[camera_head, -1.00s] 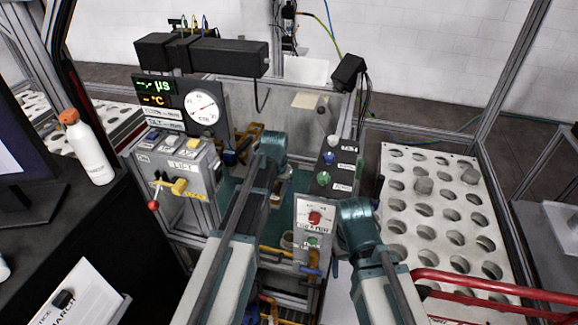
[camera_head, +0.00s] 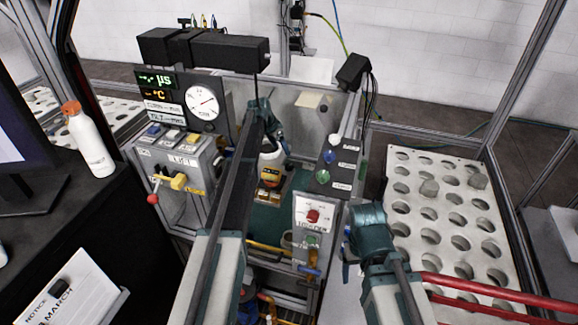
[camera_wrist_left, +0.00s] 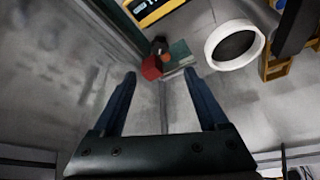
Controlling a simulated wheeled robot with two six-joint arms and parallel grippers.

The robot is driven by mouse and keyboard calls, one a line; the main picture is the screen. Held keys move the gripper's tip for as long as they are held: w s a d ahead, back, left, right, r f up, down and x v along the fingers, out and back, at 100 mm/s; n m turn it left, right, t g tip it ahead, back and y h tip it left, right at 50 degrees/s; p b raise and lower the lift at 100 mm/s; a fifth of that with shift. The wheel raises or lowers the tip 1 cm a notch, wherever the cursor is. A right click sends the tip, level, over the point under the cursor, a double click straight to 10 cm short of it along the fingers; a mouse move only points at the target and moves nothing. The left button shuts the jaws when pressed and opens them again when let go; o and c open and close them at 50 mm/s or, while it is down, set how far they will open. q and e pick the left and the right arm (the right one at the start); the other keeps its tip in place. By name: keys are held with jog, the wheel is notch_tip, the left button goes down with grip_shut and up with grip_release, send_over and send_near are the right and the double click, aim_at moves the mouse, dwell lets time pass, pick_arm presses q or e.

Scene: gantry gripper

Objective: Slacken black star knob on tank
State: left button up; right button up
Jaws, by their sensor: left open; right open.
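The tank (camera_head: 318,120) is a grey-walled box with a teal floor in the middle of the head view. My left gripper (camera_head: 278,138) is over the tank, near its back left. In the left wrist view the left gripper (camera_wrist_left: 160,74) is open, with nothing between its fingers. A small black shape (camera_wrist_left: 159,44) beside a red block (camera_wrist_left: 151,68) lies just beyond the fingertips; I cannot tell whether it is the star knob. My right gripper (camera_head: 349,246) is low at the tank's right front, its fingers small and partly hidden.
A white ring with a dark centre (camera_wrist_left: 234,45) is right of the left fingers. A panel with a dial gauge (camera_head: 203,101) and a lift box (camera_head: 178,158) stand left. A control panel with a red knob (camera_head: 313,215) stands in front. A perforated rack (camera_head: 448,215) is right.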

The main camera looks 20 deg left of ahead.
aim_at(290, 165)
pick_arm(q)
jog(key=b+x, duration=1.1)
jog(key=x, duration=0.2)
jog(key=shift+r, duration=0.1)
jog(key=shift+s, duration=0.1)
jog(key=shift+c, duration=0.3)
grip_shut()
